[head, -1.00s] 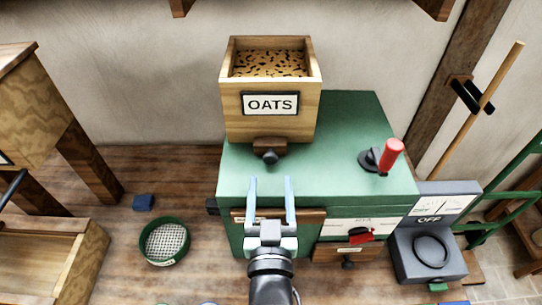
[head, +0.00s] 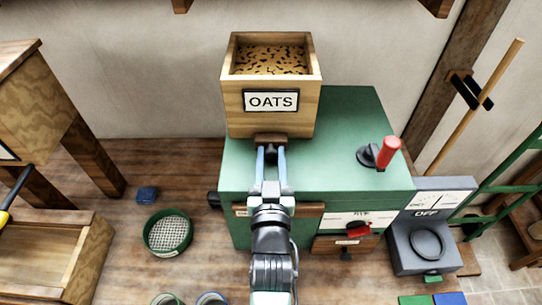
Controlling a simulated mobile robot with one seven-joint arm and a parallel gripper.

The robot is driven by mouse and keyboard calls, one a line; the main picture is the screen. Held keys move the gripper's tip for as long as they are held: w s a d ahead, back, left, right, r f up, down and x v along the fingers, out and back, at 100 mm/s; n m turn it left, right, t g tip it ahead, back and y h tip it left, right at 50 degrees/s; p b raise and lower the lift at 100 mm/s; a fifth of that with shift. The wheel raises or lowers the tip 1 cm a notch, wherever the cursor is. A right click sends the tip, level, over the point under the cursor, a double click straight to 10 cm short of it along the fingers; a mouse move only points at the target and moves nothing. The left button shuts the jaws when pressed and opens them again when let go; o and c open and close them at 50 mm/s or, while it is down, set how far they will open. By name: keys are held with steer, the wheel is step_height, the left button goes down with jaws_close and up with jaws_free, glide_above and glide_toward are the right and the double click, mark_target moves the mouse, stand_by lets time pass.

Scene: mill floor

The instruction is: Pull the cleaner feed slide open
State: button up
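The cleaner feed slide (head: 285,138) is a dark wooden strip at the bottom front of the wooden oats hopper (head: 231,103). My gripper (head: 271,150) is in front of it, above the green machine top. Its two blue-grey fingers stand on either side of the slide's dark round knob and look closed on it. Only a short front edge of the slide shows under the hopper.
The green cleaner (head: 345,125) carries a red-handled lever (head: 388,152) to the right.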

jaws_close()
